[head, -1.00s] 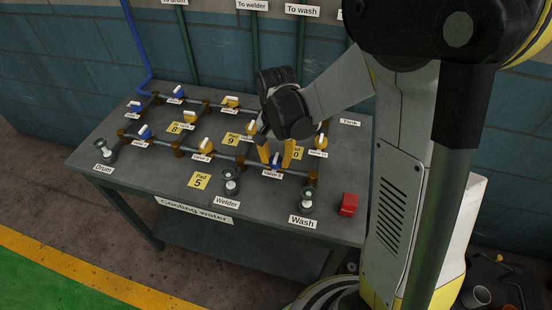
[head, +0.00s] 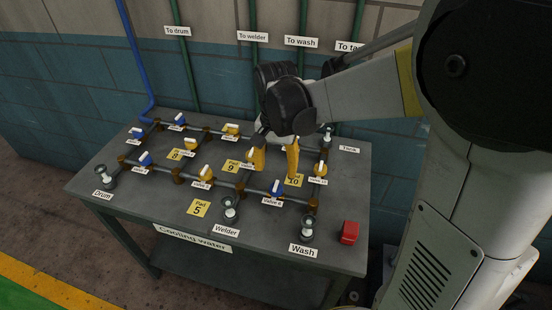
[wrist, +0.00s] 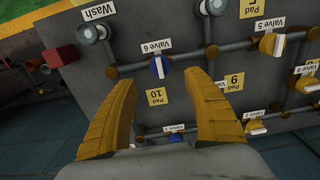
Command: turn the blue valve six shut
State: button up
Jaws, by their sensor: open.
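The blue valve six (head: 276,188) sits on the front pipe of the bench, above its "Valve 6" label (head: 272,201). In the wrist view the blue valve (wrist: 161,68) shows ahead of the fingertips, its white-topped handle lying across the pipe. My gripper (head: 276,165) is open, with its two yellow fingers spread and empty. It hangs above and behind the valve in the head view, clear of it. The fingers also show in the wrist view (wrist: 162,88), one on each side, with nothing between them.
The cooling water bench (head: 130,205) carries a pipe grid with other blue and yellow valves. A yellow valve (head: 320,169) stands right of my gripper. The Wash fitting (head: 307,228) and a red block (head: 349,233) are at the front right.

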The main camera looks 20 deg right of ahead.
aim_at(276, 186)
jog(key=shift+r, duration=2)
jog(key=s+r+n+t, duration=0.4)
jog(key=s+n+t, duration=0.3)
jog(key=s, duration=0.5)
jog(key=shift+s, duration=0.35)
